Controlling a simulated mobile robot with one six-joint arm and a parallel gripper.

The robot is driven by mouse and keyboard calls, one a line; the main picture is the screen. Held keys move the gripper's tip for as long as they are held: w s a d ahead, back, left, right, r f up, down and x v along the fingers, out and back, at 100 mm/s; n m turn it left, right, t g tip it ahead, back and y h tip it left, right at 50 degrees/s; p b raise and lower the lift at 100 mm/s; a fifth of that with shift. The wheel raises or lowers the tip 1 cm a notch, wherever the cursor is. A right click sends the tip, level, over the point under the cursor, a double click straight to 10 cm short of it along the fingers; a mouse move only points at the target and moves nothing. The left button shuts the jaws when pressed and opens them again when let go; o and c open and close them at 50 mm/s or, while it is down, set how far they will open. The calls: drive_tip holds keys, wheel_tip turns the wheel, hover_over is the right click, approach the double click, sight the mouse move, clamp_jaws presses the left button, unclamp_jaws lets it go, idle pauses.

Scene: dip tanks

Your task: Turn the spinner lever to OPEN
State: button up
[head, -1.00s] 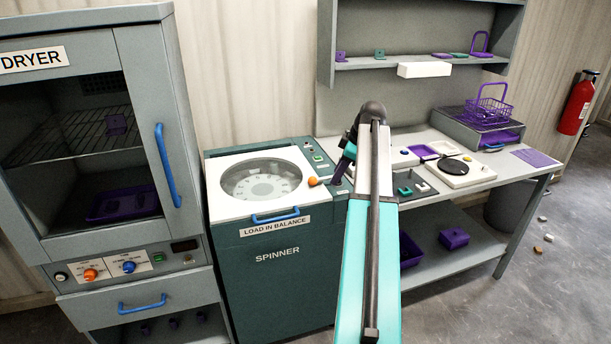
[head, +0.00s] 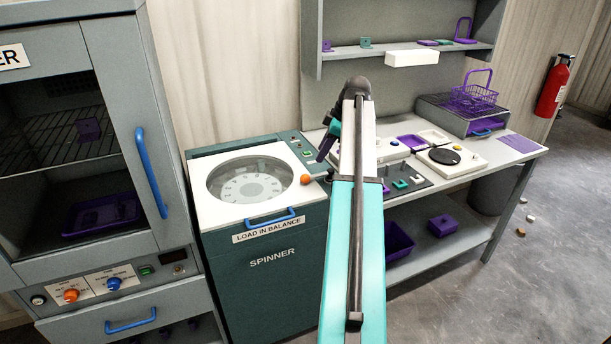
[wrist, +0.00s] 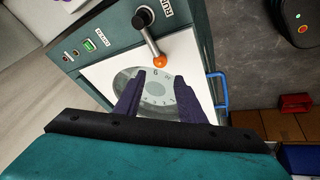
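The spinner (head: 262,265) is a green machine with a white lid and a round clear window. Its lever is a metal rod with an orange ball knob (head: 305,179). In the wrist view the rod runs from a dark pivot (wrist: 143,17) to the orange knob (wrist: 160,62), which lies over the lid's edge. A RUN label (wrist: 166,9) is beside the pivot. I see no readable OPEN mark. My gripper (wrist: 159,83) is open and empty. In the wrist view the knob shows just beyond the gap between its fingertips. In the head view my gripper (head: 322,155) is above and right of the knob, apparently apart from it.
The spinner has a blue lid handle (head: 270,219) and a green-lit button (head: 307,154). A dryer (head: 85,180) with a blue door handle stands left. A workbench (head: 520,157) with trays and a purple basket (head: 473,97) is right. Open floor lies front right.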

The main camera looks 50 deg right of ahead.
sight(307, 176)
drive_tip(key=shift+w+a, duration=0.1)
drive_tip(key=shift+p+x, duration=1.85)
drive_tip(key=shift+x, duration=5.05)
clamp_jaws()
